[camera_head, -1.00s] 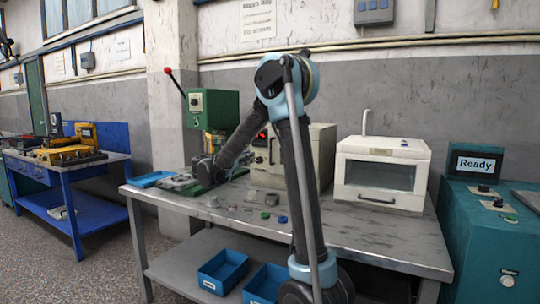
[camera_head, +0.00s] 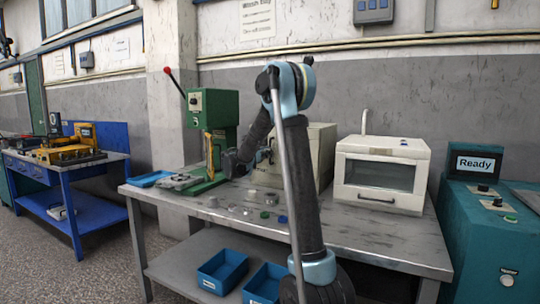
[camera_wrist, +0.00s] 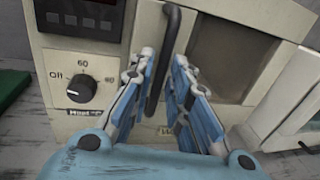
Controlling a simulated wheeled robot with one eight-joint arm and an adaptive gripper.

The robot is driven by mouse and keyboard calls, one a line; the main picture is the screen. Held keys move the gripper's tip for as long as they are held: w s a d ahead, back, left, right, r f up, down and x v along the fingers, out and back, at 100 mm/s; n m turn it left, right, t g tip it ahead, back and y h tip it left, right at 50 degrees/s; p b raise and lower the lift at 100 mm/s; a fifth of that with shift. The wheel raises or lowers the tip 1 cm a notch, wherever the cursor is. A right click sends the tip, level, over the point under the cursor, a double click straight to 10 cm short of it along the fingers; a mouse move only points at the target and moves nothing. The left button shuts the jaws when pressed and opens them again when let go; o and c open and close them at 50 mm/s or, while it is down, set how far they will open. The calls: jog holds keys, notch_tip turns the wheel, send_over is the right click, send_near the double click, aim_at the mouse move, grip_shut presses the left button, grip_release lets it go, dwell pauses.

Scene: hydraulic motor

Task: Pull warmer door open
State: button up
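The warmer (camera_head: 322,150) is a beige box on the grey workbench, its front largely hidden by my arm in the head view. In the wrist view its control panel shows a round knob (camera_wrist: 83,89) pointing near Off, under a dark display. The warmer door (camera_wrist: 218,105) is to the right, with a dark window and a dark vertical bar handle (camera_wrist: 158,75). The door looks shut. My gripper (camera_wrist: 164,57) is open, its blue-padded fingers on either side of the handle with visible gaps. In the head view my gripper (camera_head: 264,156) is at the warmer's front.
A white oven (camera_head: 380,175) with a window stands right of the warmer. A green press (camera_head: 212,125) stands to the left. Small parts lie on the workbench (camera_head: 350,232) in front. Blue bins (camera_head: 222,270) sit on the lower shelf. A teal Ready machine (camera_head: 478,235) is at right.

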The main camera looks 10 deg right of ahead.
jog(key=shift+x, duration=1.25)
grip_shut()
